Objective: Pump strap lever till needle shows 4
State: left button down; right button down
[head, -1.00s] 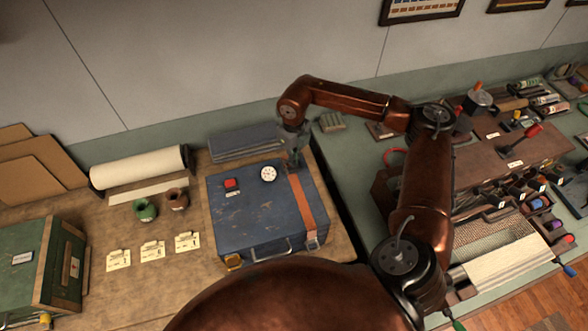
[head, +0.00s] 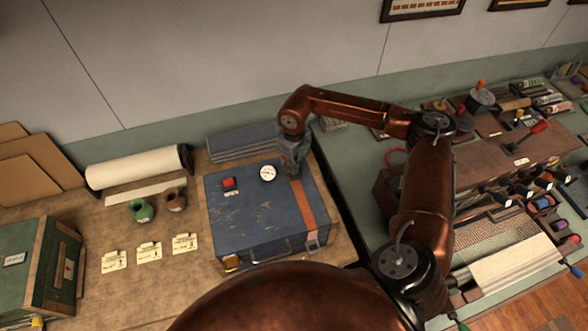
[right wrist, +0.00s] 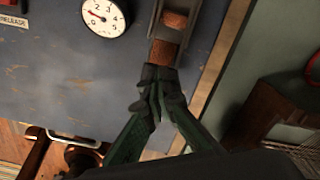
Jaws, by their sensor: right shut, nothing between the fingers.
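A blue, scuffed case (head: 250,215) sits on the bench in the head view, with an orange-brown strap (head: 304,205) over its right side. A round white gauge (head: 268,173) is on its lid; in the right wrist view the gauge (right wrist: 104,16) shows numbers and a red needle, whose exact reading I cannot tell. The metal strap lever (right wrist: 172,35) shows at the top of the wrist view, around the strap. My right gripper (head: 296,172) is at the strap's far end, shut and empty; its fingertips (right wrist: 158,82) are close to the lever, contact unclear. My left gripper is not in view.
A red button (head: 229,183) labelled RELEASE in the wrist view is left of the gauge. Green (head: 141,210) and brown (head: 174,200) pots stand left of the case. A green box (head: 40,265) is further left; a tool-filled bench is right.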

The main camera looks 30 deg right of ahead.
jog(key=shift+f, duration=0.4)
jog(key=shift+r, duration=0.1)
notch_tip(320, 180, up, 9)
jog(key=p, duration=0.4)
dwell(0.8)
